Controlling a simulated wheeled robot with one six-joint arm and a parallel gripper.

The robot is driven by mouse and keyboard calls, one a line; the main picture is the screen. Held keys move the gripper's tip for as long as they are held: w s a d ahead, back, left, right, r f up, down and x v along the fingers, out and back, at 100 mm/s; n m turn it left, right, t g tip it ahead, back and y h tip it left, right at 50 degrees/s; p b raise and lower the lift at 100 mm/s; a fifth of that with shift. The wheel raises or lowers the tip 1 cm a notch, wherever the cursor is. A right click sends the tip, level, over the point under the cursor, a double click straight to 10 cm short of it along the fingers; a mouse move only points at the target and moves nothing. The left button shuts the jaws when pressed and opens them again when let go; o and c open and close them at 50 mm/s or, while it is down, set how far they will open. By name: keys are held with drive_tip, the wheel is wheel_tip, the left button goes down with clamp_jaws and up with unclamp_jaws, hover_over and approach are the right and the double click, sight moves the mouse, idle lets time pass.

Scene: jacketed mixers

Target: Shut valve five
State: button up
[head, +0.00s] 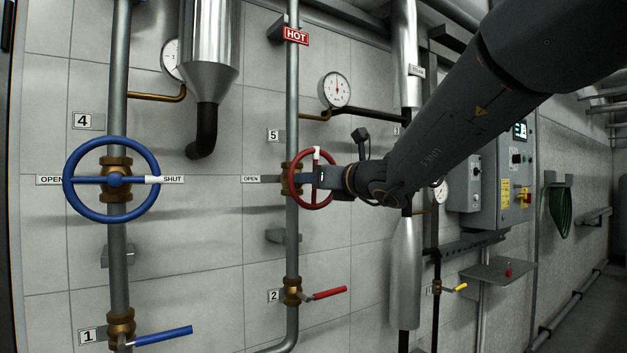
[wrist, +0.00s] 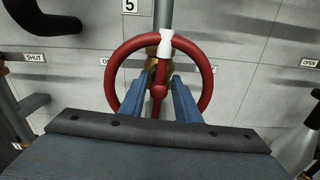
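Valve five is a red handwheel (head: 296,192) on the grey vertical pipe marked HOT, beside a plate numbered 5 (head: 273,136). Its white mark (wrist: 166,45) is at the top of the rim. An OPEN label (head: 251,179) is left of the wheel; a label at its right (wrist: 214,69) is mostly hidden by the rim. My gripper (head: 322,177) is at the wheel's front. In the wrist view its two blue fingers (wrist: 160,85) stand apart, one on each side of the red hub and lower spoke. I cannot tell whether they touch the wheel.
A blue handwheel (head: 67,190) numbered 4 is at the left, its white mark at SHUT. Below are a blue lever (head: 163,336) and a red lever (head: 330,293). A gauge (head: 336,90) is above right. A silver insulated pipe (head: 405,270) stands right of the wheel.

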drive_tip(key=b+v, duration=0.2)
drive_tip(key=v, duration=0.5)
drive_tip(key=shift+s+d, duration=0.2)
drive_tip(key=shift+s, duration=0.1)
